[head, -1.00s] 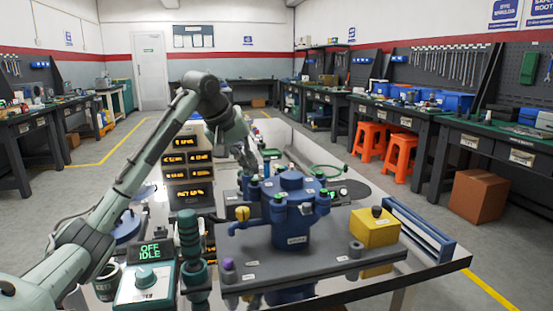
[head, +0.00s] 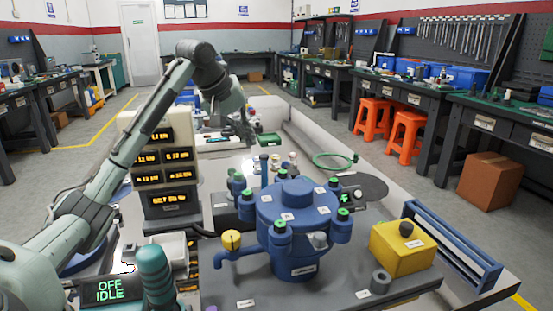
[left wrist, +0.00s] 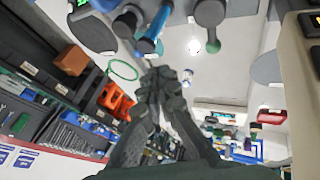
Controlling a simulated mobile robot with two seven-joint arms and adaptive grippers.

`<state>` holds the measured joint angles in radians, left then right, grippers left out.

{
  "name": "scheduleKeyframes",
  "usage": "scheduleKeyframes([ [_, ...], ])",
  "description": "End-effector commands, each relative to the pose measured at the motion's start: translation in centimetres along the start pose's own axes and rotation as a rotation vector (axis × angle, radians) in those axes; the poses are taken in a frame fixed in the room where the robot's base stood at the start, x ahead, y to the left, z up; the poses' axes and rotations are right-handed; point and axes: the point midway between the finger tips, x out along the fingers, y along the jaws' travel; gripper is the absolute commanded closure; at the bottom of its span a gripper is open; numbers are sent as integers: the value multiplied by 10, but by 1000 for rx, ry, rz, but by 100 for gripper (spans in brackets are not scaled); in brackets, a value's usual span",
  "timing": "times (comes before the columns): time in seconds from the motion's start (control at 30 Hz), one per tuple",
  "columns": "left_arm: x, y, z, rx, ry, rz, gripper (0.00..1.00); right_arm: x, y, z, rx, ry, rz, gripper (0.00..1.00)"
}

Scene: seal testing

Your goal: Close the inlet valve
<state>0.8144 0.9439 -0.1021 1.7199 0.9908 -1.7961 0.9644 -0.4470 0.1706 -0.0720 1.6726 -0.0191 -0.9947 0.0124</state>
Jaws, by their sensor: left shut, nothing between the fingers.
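A dark blue vessel (head: 292,235) with several capped ports stands on a grey base plate (head: 225,290). Several ports have green-lit tops. A yellow round knob (head: 231,240) sits on the blue pipe at the vessel's left; I cannot read which fitting is labelled as the inlet valve. My left gripper (head: 249,142) is raised behind the vessel, apart from it, with its fingers pointing down. In the left wrist view the gripper (left wrist: 164,75) has its dark fingers together and empty. Blue and grey cylindrical fittings (left wrist: 150,40) hang at the top there. My right gripper is not in view.
A stack of displays (head: 166,165) with orange digits stands left of the vessel. A yellow block (head: 402,247) and a blue rack (head: 455,245) are at the right. A green hose ring (head: 335,161) lies behind.

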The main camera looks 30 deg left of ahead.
Motion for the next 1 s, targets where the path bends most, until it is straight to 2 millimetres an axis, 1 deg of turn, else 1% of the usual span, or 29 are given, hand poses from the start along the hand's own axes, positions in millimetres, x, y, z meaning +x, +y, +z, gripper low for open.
scheduleKeyframes([
  [0.2, 1, 0, 0, 0, 0, 0, 100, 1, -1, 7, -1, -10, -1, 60],
  [0.33, 11, 0, 0, -1, -2, -1, 100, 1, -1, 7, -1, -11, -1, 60],
  [0.47, 32, 0, 1, -1, -4, -1, 100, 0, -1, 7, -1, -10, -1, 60],
  [0.8, 104, 0, 1, -1, -3, -1, 100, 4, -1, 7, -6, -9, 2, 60],
  [0.83, 105, 8, 0, 1, -2, 2, 100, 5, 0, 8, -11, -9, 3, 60],
  [0.9, 110, 17, 1, 1, -2, 3, 100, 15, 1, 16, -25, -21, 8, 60],
  [1.0, 117, 26, 2, -1, 0, 2, 100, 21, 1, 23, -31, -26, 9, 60],
])
